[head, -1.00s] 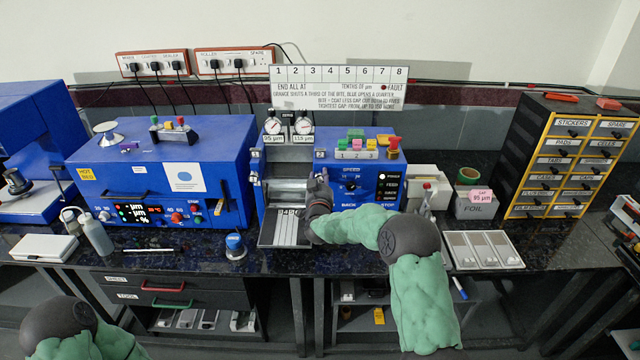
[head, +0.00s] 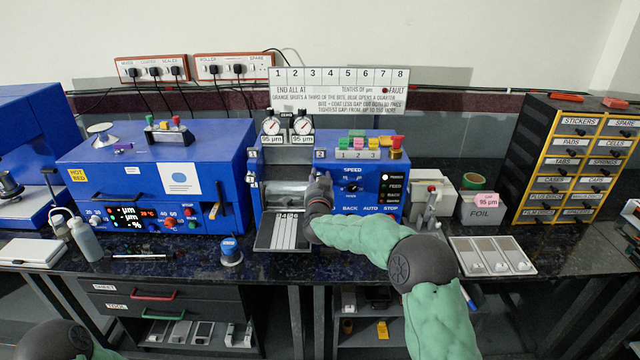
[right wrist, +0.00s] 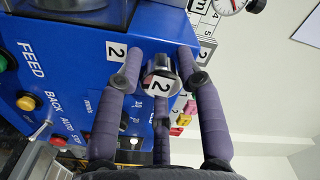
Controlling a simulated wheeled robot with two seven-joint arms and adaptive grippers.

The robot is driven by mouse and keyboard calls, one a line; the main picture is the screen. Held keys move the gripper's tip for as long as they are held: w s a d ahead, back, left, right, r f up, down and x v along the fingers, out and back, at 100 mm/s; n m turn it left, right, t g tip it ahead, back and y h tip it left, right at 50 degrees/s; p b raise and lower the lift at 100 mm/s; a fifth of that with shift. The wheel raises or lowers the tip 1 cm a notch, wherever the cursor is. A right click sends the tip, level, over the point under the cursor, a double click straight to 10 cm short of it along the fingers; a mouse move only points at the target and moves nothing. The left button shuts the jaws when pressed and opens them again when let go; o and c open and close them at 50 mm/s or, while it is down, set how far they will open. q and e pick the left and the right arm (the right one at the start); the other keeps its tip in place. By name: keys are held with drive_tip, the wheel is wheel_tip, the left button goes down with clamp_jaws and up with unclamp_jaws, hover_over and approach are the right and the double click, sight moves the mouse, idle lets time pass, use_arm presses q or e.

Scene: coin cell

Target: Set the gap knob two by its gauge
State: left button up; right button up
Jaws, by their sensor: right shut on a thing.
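Gap knob two (right wrist: 159,84), a metal knob with a "2" on its face, shows in the right wrist view on the blue roller machine (head: 282,166). My right gripper (right wrist: 162,76) is shut on it, with its purple-grey fingers around the knob. In the head view my right gripper (head: 319,184) is at the machine's front and hides the knob. Two round dial gauges stand on top: the left gauge (head: 272,127) and the right gauge (head: 303,125). The labels under both read 95 µm. The needles are too small to read. My left gripper is out of view.
A tray (head: 492,256) lies at the bench's right front. A blue machine (head: 157,178) stands left. A yellow-framed drawer cabinet (head: 571,158) stands right. A rules board (head: 338,90) stands behind.

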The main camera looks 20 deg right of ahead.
drive_tip(key=shift+a+f, duration=0.35)
drive_tip(key=shift+f, duration=0.3)
drive_tip(key=o, duration=1.1)
drive_tip(key=shift+o, duration=0.2)
drive_tip(key=shift+w+r, duration=0.1)
drive_tip(key=shift+r, duration=0.15)
drive_tip(key=shift+d+r, duration=0.1)
drive_tip(key=shift+r, duration=0.05)
drive_tip(key=v, duration=1.2)
